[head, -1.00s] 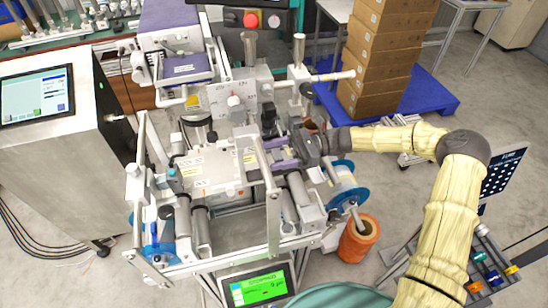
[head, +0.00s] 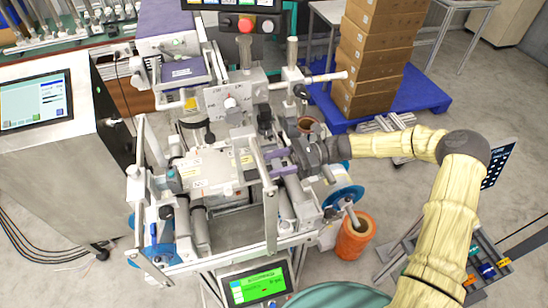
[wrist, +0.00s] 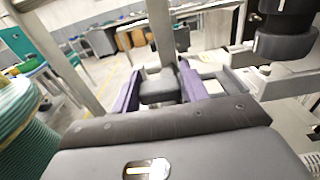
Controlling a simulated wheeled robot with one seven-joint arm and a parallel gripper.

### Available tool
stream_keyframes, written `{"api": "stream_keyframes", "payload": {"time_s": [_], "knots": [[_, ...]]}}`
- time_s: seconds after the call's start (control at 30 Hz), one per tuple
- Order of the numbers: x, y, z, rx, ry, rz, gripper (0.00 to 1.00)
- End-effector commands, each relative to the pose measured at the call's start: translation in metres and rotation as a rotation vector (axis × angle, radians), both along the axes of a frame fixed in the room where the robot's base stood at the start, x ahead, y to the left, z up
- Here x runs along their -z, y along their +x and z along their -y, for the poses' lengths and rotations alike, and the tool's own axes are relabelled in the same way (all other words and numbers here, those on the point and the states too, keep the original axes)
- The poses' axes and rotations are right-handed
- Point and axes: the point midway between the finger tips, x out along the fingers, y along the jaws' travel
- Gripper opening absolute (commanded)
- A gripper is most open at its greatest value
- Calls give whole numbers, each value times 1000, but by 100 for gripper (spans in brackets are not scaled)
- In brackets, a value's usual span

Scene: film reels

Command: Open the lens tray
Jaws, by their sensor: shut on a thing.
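My gripper (head: 278,164), with purple fingers, reaches in from the right over the film machine (head: 225,240). It is at the right end of the machine's pale upper plate. In the wrist view my gripper (wrist: 160,85) has one finger on each side of a dark grey block (wrist: 160,92), shut on it. In the head view this block is mostly hidden by the fingers. I cannot tell for sure which part is the lens tray, or whether this block is its handle. The pale plate (head: 212,172) with small labels lies just left of my fingers.
Upright metal posts and a bar (head: 270,215) stand close around my gripper. A touchscreen cabinet (head: 70,165) stands left. Cartons (head: 375,60) sit on a blue pallet (head: 430,92) behind.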

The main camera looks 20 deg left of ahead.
Motion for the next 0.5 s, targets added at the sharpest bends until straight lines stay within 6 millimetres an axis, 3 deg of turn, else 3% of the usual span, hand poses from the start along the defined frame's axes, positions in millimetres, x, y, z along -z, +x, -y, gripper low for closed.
{"api": "stream_keyframes", "payload": {"time_s": [0.13, 0.17, 0.23, 0.5], "knots": [[0, -1, -1, -2, 3, 1, 3], [0, -1, -1, -2, 3, 1, 50], [0, -1, -1, -2, 4, 0, 63], [0, -1, -1, -2, 4, 0, 63]]}}
